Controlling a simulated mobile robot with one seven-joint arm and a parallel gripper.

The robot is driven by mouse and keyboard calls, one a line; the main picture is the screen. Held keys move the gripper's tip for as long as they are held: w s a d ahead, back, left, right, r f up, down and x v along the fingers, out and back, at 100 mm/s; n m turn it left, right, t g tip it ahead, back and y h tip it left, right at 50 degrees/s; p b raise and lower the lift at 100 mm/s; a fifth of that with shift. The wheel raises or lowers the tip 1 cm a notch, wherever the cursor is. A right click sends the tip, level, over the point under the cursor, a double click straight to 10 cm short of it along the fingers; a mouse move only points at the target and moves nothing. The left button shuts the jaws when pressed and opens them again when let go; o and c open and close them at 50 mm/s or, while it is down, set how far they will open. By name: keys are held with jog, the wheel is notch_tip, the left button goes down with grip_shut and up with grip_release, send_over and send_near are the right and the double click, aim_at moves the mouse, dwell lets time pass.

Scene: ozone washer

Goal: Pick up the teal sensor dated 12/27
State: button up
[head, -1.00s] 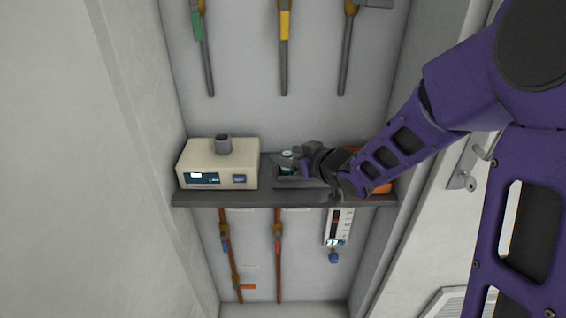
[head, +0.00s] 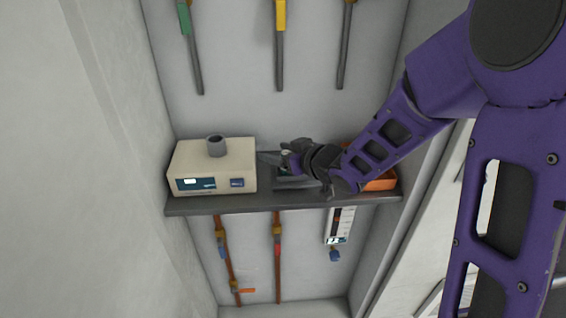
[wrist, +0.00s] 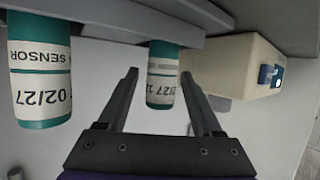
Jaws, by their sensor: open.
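In the wrist view, a teal sensor (wrist: 163,92) with a white label shows between the two fingers of my gripper (wrist: 160,76). Its label is partly readable as "2/27 12". A second teal sensor (wrist: 40,85), with "SENSOR" and "02/27" on its label, is to the left, outside the fingers. My gripper is open, with one finger on each side of the middle sensor; I cannot tell whether either touches it. In the head view, my gripper (head: 292,162) is at the middle of the shelf, largely hiding the sensors there.
A beige device (head: 213,169) with a small display stands on the dark shelf (head: 230,204), left of my gripper; it also shows at the right in the wrist view (wrist: 232,68). An orange bin (head: 381,181) is at the shelf's right end. Pipes and valves line the wall.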

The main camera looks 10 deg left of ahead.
grip_shut()
jog(key=shift+r, duration=0.1)
dwell(0.3)
